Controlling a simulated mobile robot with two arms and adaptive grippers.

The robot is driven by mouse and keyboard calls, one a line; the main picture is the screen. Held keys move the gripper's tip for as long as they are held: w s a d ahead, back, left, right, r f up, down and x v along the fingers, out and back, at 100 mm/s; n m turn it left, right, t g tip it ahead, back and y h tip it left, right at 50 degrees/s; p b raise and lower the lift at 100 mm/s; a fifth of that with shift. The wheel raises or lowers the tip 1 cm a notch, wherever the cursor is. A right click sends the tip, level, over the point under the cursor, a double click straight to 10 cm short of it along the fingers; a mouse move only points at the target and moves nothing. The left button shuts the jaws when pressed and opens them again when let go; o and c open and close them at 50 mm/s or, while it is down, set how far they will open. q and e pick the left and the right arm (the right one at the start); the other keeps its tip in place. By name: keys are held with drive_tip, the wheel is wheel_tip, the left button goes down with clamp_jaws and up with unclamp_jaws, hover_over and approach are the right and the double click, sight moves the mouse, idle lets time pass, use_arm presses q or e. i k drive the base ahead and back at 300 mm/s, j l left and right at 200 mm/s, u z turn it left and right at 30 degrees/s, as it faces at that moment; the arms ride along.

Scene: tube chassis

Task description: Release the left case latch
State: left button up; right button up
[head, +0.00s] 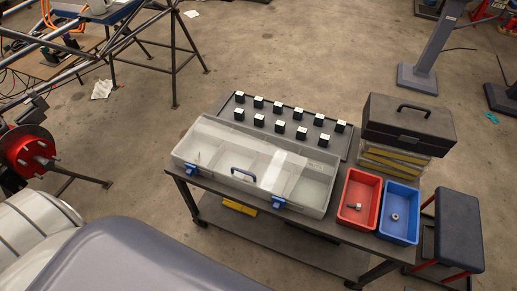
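A long clear-lidded case (318,205) lies on the dark workbench, with its lid down. Its left latch (190,170) is a small blue clip on the front edge. Its right latch (277,203) is a similar blue clip farther right along that edge. A dark blue handle (243,174) sits between them. The latches are too small to tell whether they are fastened. Neither of my grippers is in view, and nothing touches the case's front.
The workbench (225,192) also carries a tray of black-and-white blocks (224,108) behind the case, a red bin (343,213) and a blue bin (389,231) with small metal parts, and a black toolbox (390,124). A padded stool (459,225) stands right. A tube chassis (133,70) stands upper left.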

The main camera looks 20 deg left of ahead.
sight(192, 169)
drive_tip(key=u, duration=1.5)
